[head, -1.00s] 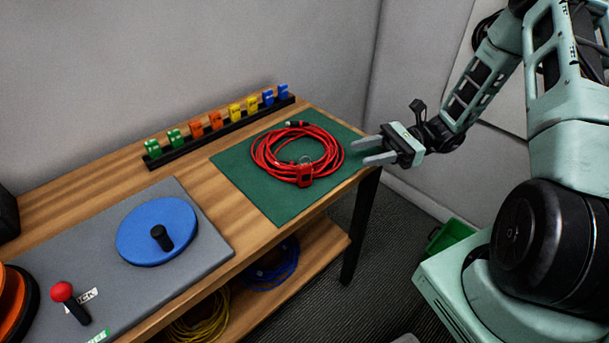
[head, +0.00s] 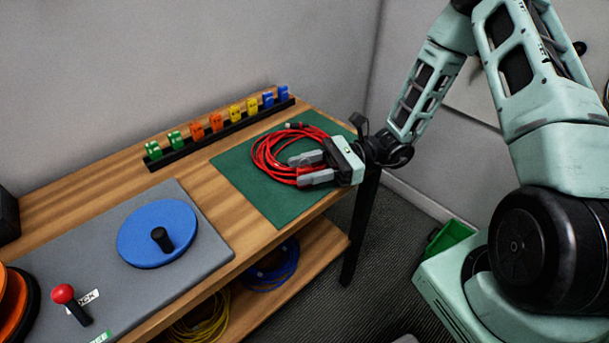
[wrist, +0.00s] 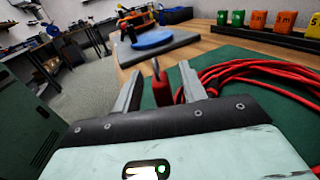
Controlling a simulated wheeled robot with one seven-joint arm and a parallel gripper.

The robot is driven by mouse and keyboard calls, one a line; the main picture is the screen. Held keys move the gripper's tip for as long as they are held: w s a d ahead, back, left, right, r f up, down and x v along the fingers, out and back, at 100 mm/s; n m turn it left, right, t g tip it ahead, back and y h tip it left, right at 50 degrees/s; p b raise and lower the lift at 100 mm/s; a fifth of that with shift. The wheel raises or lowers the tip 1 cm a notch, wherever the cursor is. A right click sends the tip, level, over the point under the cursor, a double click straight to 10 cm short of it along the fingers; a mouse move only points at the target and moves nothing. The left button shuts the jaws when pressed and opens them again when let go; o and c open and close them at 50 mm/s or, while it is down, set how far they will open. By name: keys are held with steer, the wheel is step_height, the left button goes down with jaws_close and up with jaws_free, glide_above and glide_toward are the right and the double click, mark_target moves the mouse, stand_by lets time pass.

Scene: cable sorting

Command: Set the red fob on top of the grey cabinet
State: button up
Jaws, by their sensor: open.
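The red fob (wrist: 161,92) stands between the two fingers of my gripper (wrist: 160,72) in the wrist view, with its metal ring above it. In the head view my gripper (head: 297,171) is open at the front right of the green mat, with a finger on either side of the fob. The fingers hide most of the fob (head: 308,171) there. The coiled red cable (head: 268,150) lies on the mat (head: 245,185) beside and behind the fob. I cannot make out the grey cabinet in either view.
A rack of coloured tags (head: 220,133) runs along the back of the wooden table. A grey board with a blue disc (head: 150,230) and a red-knobbed lever (head: 63,293) is at left. Blue (head: 275,270) and yellow cables lie on the lower shelf. A green bin (head: 450,235) is on the floor.

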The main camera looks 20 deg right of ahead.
steer(key=shift+a, duration=0.25)
jaws_close()
